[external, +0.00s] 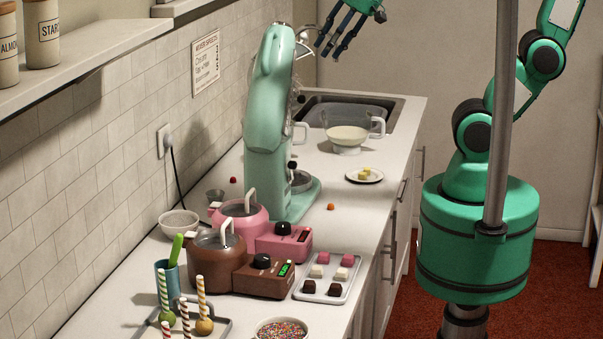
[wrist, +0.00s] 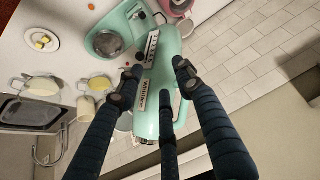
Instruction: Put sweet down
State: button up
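My gripper (external: 342,38) is high above the far end of the counter, right of the green stand mixer. In the wrist view its dark fingers (wrist: 157,80) are spread, with no sweet visible between them. Yellow sweets (external: 366,172) sit on a white plate (external: 376,179), also visible in the wrist view (wrist: 42,52). A metal tray (external: 337,293) holds pink sweets (external: 322,258), white sweets (external: 317,271) and brown sweets (external: 309,286).
The stand mixer (external: 268,130) is tall and close to my fingers. Pink (external: 290,240) and brown (external: 265,278) melting pots stand nearer. An orange ball (external: 330,206) lies on bare counter between plate and tray.

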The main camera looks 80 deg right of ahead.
jog(key=s+d+f+m+b, duration=0.1)
jog(key=s+d+f+b, duration=0.2)
jog(key=s+f, duration=0.6)
notch_tip(320, 180, down, 2)
jog(key=shift+d+g+h+b, duration=0.3)
jog(key=shift+d+b, duration=0.05)
jog(key=shift+d, duration=0.25)
